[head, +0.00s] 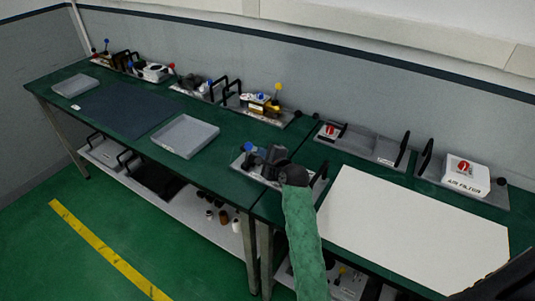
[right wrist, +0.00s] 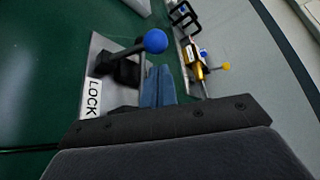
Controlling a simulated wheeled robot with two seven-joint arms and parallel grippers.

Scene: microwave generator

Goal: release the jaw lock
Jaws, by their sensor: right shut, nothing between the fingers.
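The jaw lock is a lever with a blue ball knob (right wrist: 155,41) on a grey base plate beside a white LOCK label (right wrist: 92,98). In the head view the blue knob (head: 248,147) stands at the front edge of the green bench. My right gripper (head: 270,156) is just right of the knob, low over the same plate. In the right wrist view its closed fingers (right wrist: 158,82) lie below and right of the knob, with nothing seen between them. I cannot tell whether they touch the lever. The gripper and arm hide part of the fixture. My left gripper is not in view.
A grey tray (head: 185,136) and a dark mat (head: 122,107) lie left of the fixture. A large white panel (head: 415,235) covers the bench to the right. A white box with a red knob (head: 466,177) stands behind it. Several other fixtures line the wall.

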